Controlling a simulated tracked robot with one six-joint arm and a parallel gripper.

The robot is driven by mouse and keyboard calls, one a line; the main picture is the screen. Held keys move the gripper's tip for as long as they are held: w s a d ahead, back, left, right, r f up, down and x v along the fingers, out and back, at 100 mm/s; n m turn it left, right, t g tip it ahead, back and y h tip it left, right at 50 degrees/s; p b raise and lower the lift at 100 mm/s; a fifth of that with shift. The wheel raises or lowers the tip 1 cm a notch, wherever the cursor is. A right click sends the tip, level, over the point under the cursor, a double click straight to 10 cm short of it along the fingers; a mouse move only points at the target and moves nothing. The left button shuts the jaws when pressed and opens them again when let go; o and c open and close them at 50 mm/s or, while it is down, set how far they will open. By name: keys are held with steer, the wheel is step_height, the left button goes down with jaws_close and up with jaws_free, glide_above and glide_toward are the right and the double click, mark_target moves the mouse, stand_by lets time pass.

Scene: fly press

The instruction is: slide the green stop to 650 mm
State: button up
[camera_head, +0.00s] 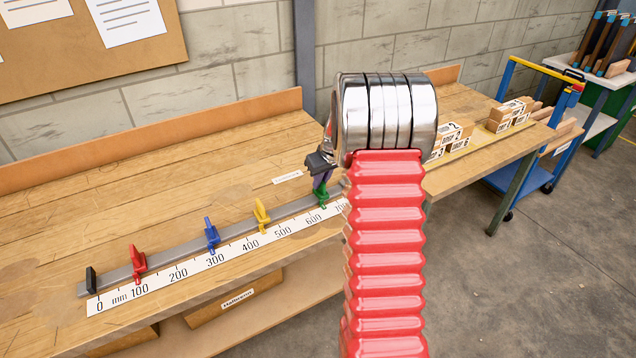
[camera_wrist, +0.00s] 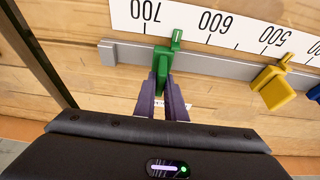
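The green stop (camera_head: 321,192) sits on the grey rail (camera_head: 180,262) along the millimetre scale (camera_head: 225,255). In the wrist view the green stop (camera_wrist: 161,66) has its pointer between the 600 and 700 labels, about midway, near 650. My gripper (camera_wrist: 160,88) has its two dark fingers close on either side of the stop's upright tab and looks shut on it. In the head view my gripper (camera_head: 321,172) comes down onto the stop from above, and my arm hides the scale's far end.
The yellow stop (camera_head: 262,215), blue stop (camera_head: 212,236) and red stop (camera_head: 138,263) stand lower on the same rail. A black end piece (camera_head: 91,280) is at zero. Labelled wooden blocks (camera_head: 455,135) lie further right on the bench. A blue trolley (camera_head: 535,165) stands beyond.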

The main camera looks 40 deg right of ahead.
steer(key=o, duration=0.4)
steer(key=v, duration=1.3)
steer(key=shift+r, duration=0.35)
